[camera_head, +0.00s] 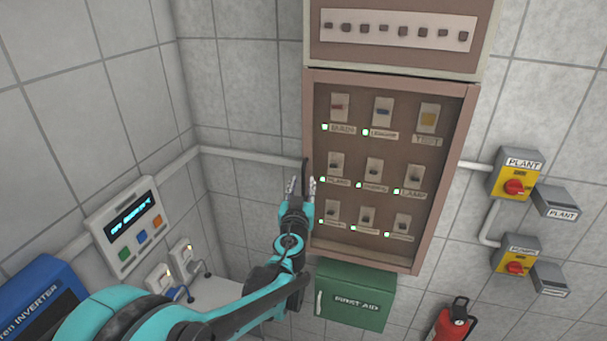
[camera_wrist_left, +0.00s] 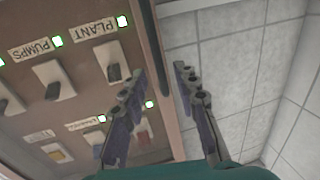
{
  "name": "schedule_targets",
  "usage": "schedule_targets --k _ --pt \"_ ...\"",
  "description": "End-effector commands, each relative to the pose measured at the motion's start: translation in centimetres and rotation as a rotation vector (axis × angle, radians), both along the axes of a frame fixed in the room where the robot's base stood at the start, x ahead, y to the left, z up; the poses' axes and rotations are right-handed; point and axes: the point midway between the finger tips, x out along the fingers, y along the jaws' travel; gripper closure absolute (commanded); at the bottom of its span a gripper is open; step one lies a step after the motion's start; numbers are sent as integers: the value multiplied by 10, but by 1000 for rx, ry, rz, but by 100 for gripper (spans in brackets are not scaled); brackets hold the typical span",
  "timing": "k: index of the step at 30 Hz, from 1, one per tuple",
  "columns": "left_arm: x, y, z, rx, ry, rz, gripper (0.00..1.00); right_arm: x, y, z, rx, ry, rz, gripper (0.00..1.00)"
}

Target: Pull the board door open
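The brown electrical board (camera_head: 440,225) hangs on the tiled wall, its front face carrying rows of labelled switches with green lights. I cannot make out a separate door leaf standing away from it. A dark upright bar handle (camera_head: 305,174) is at its left edge; the handle also shows in the wrist view (camera_wrist_left: 150,40). My left gripper (camera_head: 301,183) is at this edge with its fingers apart. In the wrist view the fingertips (camera_wrist_left: 160,72) lie one on each side of the handle, with gaps visible. Whether either finger touches it is unclear. My right gripper is out of view.
A green first aid box (camera_head: 354,298) is just below the board. A panel with a row of buttons (camera_head: 395,31) is above it. An inverter (camera_head: 45,305) and a display unit (camera_head: 128,226) are at left.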

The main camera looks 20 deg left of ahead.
Motion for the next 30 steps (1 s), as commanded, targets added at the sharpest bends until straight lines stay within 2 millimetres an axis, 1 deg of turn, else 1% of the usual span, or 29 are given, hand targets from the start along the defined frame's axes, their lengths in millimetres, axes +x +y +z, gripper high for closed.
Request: schedule_targets --k 1,3,7,11,17,18,21,30 --pt "9 2 1 0 0 1 70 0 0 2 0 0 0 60" --pt "19 3 1 0 0 1 70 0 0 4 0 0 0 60" --pt "33 6 1 0 0 1 70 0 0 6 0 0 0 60" --pt "38 7 1 0 0 1 70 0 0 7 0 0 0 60" --pt "38 7 0 0 0 1 70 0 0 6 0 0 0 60" --pt "38 7 0 0 0 1 75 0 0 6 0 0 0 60" --pt "38 7 0 0 0 1 100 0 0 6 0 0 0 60" --pt "36 6 0 0 0 5 100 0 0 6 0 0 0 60"
